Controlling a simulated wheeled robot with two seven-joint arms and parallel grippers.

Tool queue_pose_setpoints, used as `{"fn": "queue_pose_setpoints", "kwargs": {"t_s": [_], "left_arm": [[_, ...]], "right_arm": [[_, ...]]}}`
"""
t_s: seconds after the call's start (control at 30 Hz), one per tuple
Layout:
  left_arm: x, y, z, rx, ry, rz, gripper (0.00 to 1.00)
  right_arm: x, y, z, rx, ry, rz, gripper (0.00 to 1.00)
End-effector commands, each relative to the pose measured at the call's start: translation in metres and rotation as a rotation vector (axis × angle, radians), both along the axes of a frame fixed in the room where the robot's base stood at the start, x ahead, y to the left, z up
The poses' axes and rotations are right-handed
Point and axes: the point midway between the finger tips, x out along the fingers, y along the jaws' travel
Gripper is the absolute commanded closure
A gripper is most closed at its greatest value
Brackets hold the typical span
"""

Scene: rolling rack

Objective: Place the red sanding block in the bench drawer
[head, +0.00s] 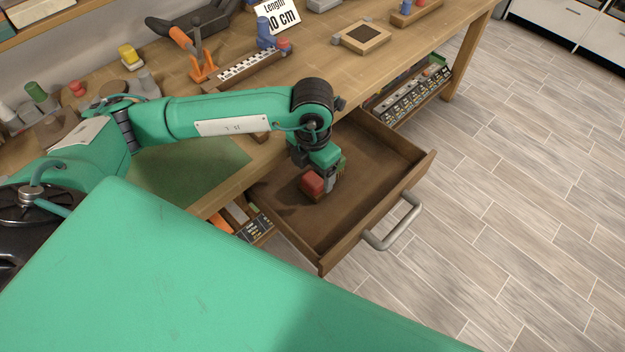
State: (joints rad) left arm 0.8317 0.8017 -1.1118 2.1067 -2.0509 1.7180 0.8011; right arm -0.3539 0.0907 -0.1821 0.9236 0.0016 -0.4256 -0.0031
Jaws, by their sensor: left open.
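The bench drawer (372,215) is pulled out from under the wooden bench, its grey handle on the right side. The red sanding block (312,184) is inside the drawer, towards its left part, and seems to rest on the drawer floor. My left gripper (326,186) points down into the drawer right beside the block. It is open; the wrist hides part of the fingers, and I cannot tell whether a finger touches the block. My right gripper is not in view.
The bench top (310,75) holds a green mat (190,170), an orange-handled clamp (197,55), a ruler block and a small framed wooden box (362,37). Open shelves with boxes (412,92) sit under the bench. The drawer's right part is empty.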

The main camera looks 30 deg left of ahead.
Motion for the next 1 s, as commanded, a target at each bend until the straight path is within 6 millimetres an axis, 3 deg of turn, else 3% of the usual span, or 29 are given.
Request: {"fn": "queue_pose_setpoints", "kwargs": {"t_s": [0.1,0.33,1.0], "left_arm": [[0.001,0.000,0.026,-0.001,-0.005,-0.001,0.22],[0.001,0.000,0.058,-0.001,-0.002,0.000,0.22],[0.000,0.000,0.066,0.000,0.000,0.001,0.22]], "right_arm": [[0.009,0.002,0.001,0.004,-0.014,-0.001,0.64],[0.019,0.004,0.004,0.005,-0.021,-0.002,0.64],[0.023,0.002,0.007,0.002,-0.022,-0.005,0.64]]}}
